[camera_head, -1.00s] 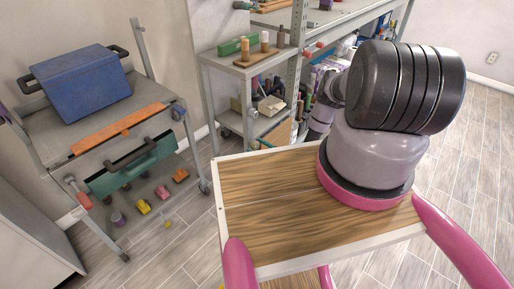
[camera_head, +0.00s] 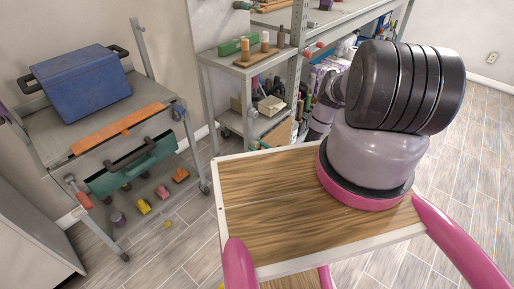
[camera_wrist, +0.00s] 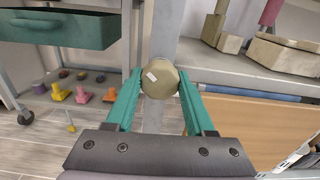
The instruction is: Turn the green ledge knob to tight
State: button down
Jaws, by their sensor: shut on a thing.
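The knob (camera_wrist: 163,82) is a round, dull olive-green disc with a small pale mark left of its middle, seen face-on in the wrist view. My gripper (camera_wrist: 160,84) has its two teal fingers on either side of the knob, shut on it. A grey upright stands directly behind the knob. The knob's stem is hidden. In the head view my arm hides the grip, and I cannot make out the gripper there.
A grey shelf (camera_wrist: 235,68) with blocks on it lies right of the knob in the wrist view. A green drawer (camera_wrist: 62,30) is at upper left. In the head view a cart (camera_head: 60,140) carries a blue box (camera_head: 82,84). Small coloured pieces lie below the drawer.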

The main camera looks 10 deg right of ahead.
jog(key=m, duration=0.4)
jog(key=shift+d, duration=0.1)
jog(key=m, duration=0.5)
jog(key=shift+s+f, duration=0.1)
jog(key=shift+s, duration=0.05)
jog(key=shift+m, duration=0.3)
jog(key=shift+c, duration=1.3)
grip_release()
jog(key=v, duration=1)
jog(key=shift+s+d, duration=0.2)
jog(key=shift+s, duration=0.1)
